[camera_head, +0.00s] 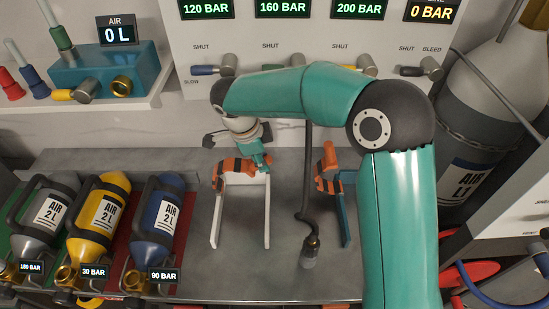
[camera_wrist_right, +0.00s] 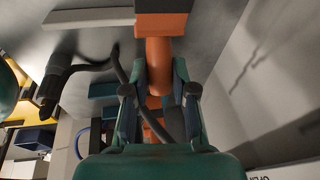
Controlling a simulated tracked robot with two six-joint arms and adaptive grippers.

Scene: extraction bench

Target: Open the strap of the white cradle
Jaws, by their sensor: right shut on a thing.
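The white cradle (camera_head: 267,215) stands on the grey bench, left of the blue cradle (camera_head: 346,215). Its orange and black strap (camera_head: 232,172) lies across the cradle's back end. My right gripper (camera_head: 262,160) reaches down to the right end of this strap. In the wrist view, the two fingers of my right gripper (camera_wrist_right: 160,90) are shut on an orange part of the strap (camera_wrist_right: 158,70). The wrist hides part of the strap, and I cannot tell whether it is fastened. My left gripper does not show.
Grey, yellow and blue AIR bottles (camera_head: 99,215) lie in racks at the left. A black hose (camera_head: 307,190) with an end fitting (camera_head: 311,250) hangs between the cradles. The panel valves (camera_head: 205,70) are behind my arm. A large cylinder (camera_head: 480,110) stands at the right.

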